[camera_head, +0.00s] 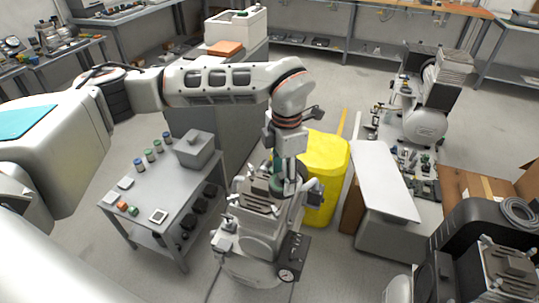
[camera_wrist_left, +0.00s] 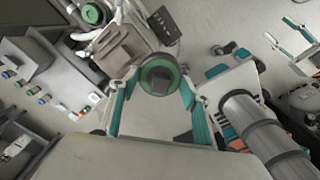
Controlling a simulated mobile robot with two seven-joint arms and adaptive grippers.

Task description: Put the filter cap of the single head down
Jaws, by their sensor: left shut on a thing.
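My left gripper (camera_wrist_left: 158,80) is shut on the filter cap (camera_wrist_left: 160,76), a round dark disc with a green rim, which shows clearly between the teal fingers in the left wrist view. In the head view the left gripper (camera_head: 287,186) points down at the right side of the single-head compressor (camera_head: 246,238), and the arm partly hides the cap. The compressor's grey head also shows in the left wrist view (camera_wrist_left: 122,42), up and left of the held cap. Whether the cap touches anything below is unclear.
A grey table (camera_head: 176,185) at the left carries a grey box (camera_head: 196,150), several small coloured caps and flat pieces. A yellow bin (camera_head: 325,165) stands close behind the gripper. A white panel (camera_head: 385,182) and another compressor (camera_head: 425,118) are at the right.

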